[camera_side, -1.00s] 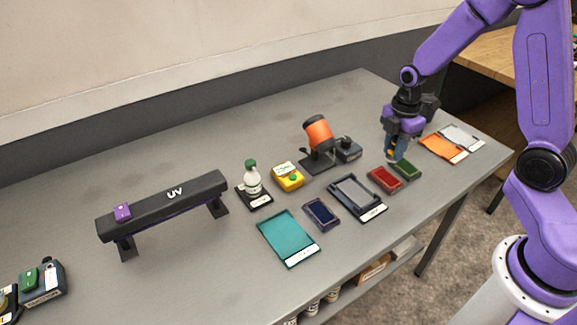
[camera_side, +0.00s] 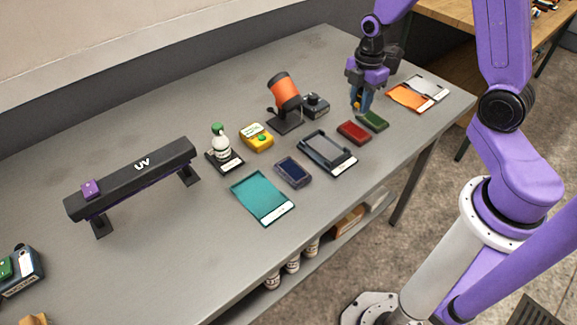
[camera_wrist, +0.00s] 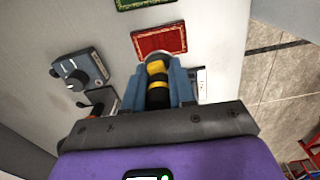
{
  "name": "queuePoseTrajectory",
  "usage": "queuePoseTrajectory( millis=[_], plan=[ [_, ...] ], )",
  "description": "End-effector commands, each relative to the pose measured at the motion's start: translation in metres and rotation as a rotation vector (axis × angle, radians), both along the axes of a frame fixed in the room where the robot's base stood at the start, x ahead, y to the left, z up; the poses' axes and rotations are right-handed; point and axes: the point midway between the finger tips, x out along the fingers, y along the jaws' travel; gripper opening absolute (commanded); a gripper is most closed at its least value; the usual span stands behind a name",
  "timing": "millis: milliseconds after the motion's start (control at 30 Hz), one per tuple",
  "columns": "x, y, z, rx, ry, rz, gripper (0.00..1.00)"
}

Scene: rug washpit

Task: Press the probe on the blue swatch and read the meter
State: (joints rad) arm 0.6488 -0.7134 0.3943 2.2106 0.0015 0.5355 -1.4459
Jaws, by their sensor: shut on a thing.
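The blue swatch (camera_side: 293,172) is a small dark blue pad lying flat on the grey table, between the teal tray and a grey framed tray. My gripper (camera_side: 359,105) is over the far part of the table, just behind the red swatch. It is shut on a black and yellow probe (camera_wrist: 157,88), whose pale round end points toward the red swatch (camera_wrist: 159,40) in the wrist view. The blue swatch is not seen in the wrist view. A yellow box with a green button (camera_side: 257,138) and a dark box with a knob (camera_wrist: 80,72) stand nearby; I cannot tell which is the meter.
A green swatch (camera_side: 374,121) lies beside the red one. The teal tray (camera_side: 262,196), grey framed tray (camera_side: 327,152), orange lamp (camera_side: 285,92), white bottle (camera_side: 221,144) and UV bar (camera_side: 140,175) stand around. Orange and grey trays lie right.

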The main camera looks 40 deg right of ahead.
Motion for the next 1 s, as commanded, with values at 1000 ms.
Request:
queuePoseTrajectory(
  millis=[1000],
  plan=[
    [0.018, 0.127, 0.001, -0.001, 0.0, 0.445, 0.0]
  ],
)
